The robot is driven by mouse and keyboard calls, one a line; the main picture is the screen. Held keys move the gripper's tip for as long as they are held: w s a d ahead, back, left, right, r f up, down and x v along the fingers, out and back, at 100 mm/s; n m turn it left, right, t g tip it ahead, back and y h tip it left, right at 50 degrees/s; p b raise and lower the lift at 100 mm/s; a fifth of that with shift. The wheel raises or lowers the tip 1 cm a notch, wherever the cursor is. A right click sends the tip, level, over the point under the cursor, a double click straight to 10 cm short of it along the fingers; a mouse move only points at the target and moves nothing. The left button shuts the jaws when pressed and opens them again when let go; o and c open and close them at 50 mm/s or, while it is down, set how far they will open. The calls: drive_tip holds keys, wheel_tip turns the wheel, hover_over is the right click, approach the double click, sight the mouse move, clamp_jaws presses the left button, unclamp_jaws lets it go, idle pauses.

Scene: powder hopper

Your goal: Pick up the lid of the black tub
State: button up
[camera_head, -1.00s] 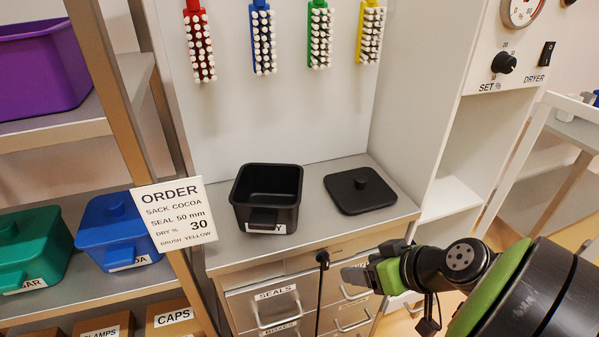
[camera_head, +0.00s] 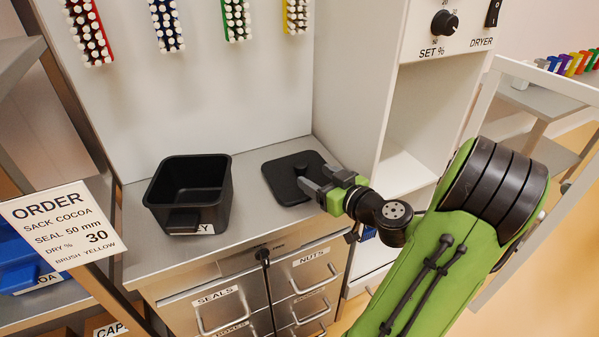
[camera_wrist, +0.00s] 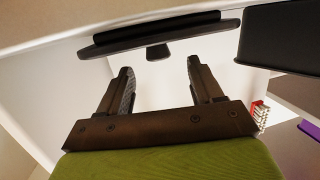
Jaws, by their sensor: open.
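The lid (camera_head: 280,184) is a flat black square with a small knob. It lies on the steel counter, to the right of the open black tub (camera_head: 212,190). My gripper (camera_head: 307,178) is open and reaches in from the right, low over the lid at its knob. In the wrist view the lid (camera_wrist: 190,32) is seen nearly edge-on, and its knob (camera_wrist: 157,52) lies between the lines of the two fingertips (camera_wrist: 159,66), slightly beyond them. The tub (camera_wrist: 285,42) is at the upper right there. Nothing is held.
The counter (camera_head: 150,255) has free room in front of the tub. Drawers (camera_head: 235,305) are below it. A white cabinet wall (camera_head: 355,90) rises right of the lid. Coloured brushes (camera_head: 165,25) hang behind. An order card (camera_head: 62,228) stands at the left.

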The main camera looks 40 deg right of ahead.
sight(305, 168)
drive_tip(key=x, duration=0.5)
drive_tip(key=shift+w+d+r, duration=0.1)
drive_tip(key=shift+w+d, duration=0.1)
drive_tip(key=c, duration=1.1)
